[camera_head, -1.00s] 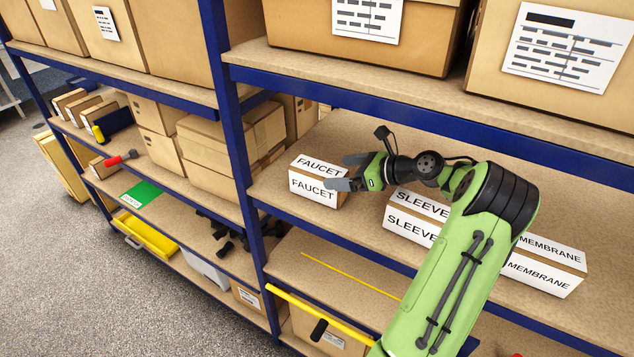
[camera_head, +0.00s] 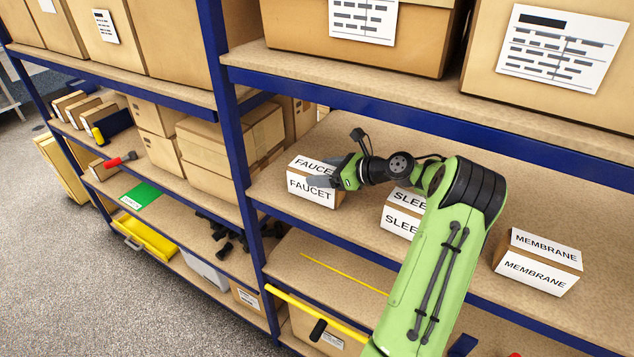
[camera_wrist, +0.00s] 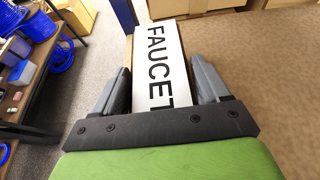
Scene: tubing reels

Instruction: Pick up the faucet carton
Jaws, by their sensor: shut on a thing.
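The faucet carton (camera_head: 311,187) is a small brown box with white FAUCET labels on its top and front. It sits at the left end of the middle shelf (camera_head: 350,215), near the blue upright. My gripper (camera_head: 322,175) reaches it from the right and is shut on it. In the wrist view the carton (camera_wrist: 160,65) lies between the two grey fingers of my gripper (camera_wrist: 162,90), its label running lengthwise. Part of the carton's top is hidden by my fingers in the head view. I cannot see any gap under the carton.
A sleeve carton (camera_head: 400,219) stands right of it on the same shelf, partly behind my arm. A membrane carton (camera_head: 538,264) is farther right. A blue upright (camera_head: 233,130) stands close on the left. Large boxes (camera_head: 365,40) fill the shelf above.

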